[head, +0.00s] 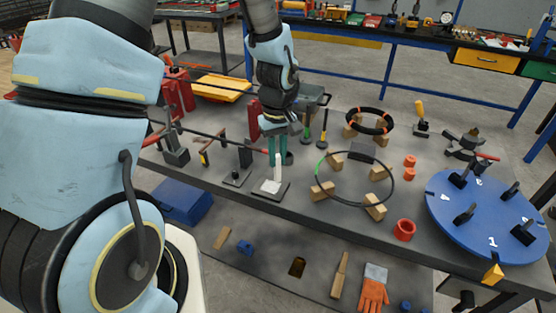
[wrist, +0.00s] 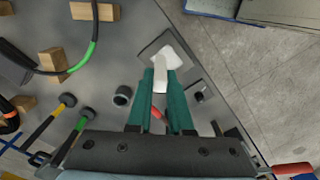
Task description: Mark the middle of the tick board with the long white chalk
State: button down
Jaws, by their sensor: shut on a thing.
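My gripper (head: 278,150), with teal fingers, points down over the table and is shut on the long white chalk (head: 277,170). The chalk hangs below the fingertips, nearly upright. In the wrist view the chalk (wrist: 160,78) shows between the finger ends. Below it lies a small dark square plate (head: 286,191) with a white patch (head: 270,187) on it; the plate also shows in the wrist view (wrist: 151,49). Whether the chalk's lower end touches the patch I cannot tell. I see no tick marks clearly, so whether this plate is the tick board is unclear.
A second small dark plate (head: 236,178) with a post stands left of the chalk. A ring on wooden blocks (head: 376,206) lies to the right, with a blue disc (head: 480,222) beyond. Hammers (head: 323,130) stand behind the gripper. The table's front edge is close.

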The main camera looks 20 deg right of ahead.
jog(key=shift+r+p, duration=1.55)
jog(key=shift+r, duration=0.8)
